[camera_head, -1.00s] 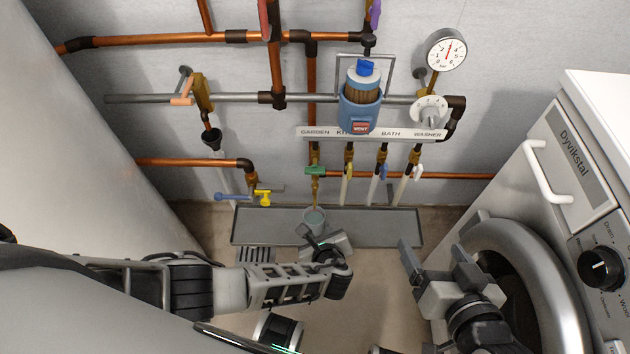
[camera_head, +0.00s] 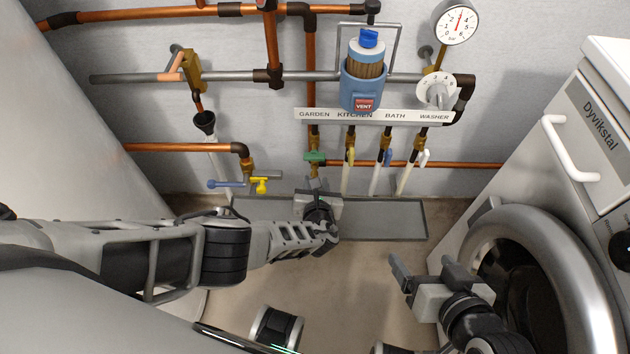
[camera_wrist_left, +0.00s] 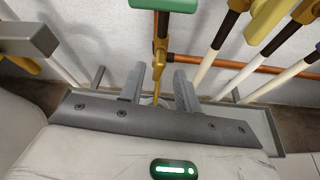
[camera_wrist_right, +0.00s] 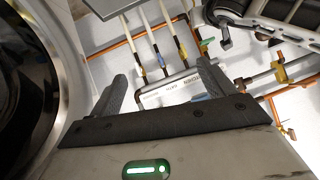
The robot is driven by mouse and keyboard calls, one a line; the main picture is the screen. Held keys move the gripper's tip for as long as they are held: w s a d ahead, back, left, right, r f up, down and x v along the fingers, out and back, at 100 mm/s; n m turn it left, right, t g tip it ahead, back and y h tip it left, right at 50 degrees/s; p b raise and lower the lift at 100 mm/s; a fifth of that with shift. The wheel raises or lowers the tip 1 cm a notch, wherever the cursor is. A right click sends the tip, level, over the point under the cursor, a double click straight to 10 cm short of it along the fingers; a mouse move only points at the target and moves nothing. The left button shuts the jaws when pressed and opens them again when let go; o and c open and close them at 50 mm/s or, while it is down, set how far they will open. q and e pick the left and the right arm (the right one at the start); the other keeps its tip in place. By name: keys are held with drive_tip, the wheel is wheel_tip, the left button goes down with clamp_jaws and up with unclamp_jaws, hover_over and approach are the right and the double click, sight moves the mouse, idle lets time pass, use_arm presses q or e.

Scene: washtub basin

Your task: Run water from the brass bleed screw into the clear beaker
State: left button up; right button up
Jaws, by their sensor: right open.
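The brass bleed screw and its narrow brass outlet (camera_wrist_left: 159,65) show in the left wrist view, below the green valve handle (camera_wrist_left: 165,4). The handle also shows in the head view (camera_head: 315,156). My left gripper (camera_head: 318,190) is at the tray, just under this outlet. Its fingers (camera_wrist_left: 158,90) are partly apart, with the outlet seen between them. I cannot tell whether they hold anything. The clear beaker cannot be made out now; my left gripper covers the place where it was seen. My right gripper (camera_head: 425,268) is open and empty in front of the washer door.
A grey tray (camera_head: 385,220) lies on the floor by the wall. Valves with yellow (camera_head: 350,157), blue (camera_head: 388,158) and white (camera_head: 424,158) handles stand right of the green one. The washing machine (camera_head: 590,130) bounds the right side.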

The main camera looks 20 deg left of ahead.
sight(315, 173)
use_arm(q)
drive_tip(key=shift+f+b+x, duration=0.25)
drive_tip(key=shift+b+x, duration=0.3)
drive_tip(key=shift+x, duration=0.55)
drive_tip(key=shift+b+x, duration=0.7)
drive_tip(key=shift+x, duration=0.15)
drive_tip(key=shift+w+a+r, duration=0.15)
drive_tip(key=shift+w, duration=0.2)
use_arm(e)
drive_tip(key=shift+w+a+t+y, duration=0.35)
drive_tip(key=shift+a+t+y, duration=0.05)
drive_tip(key=shift+a+t, duration=0.25)
use_arm(q)
clamp_jaws()
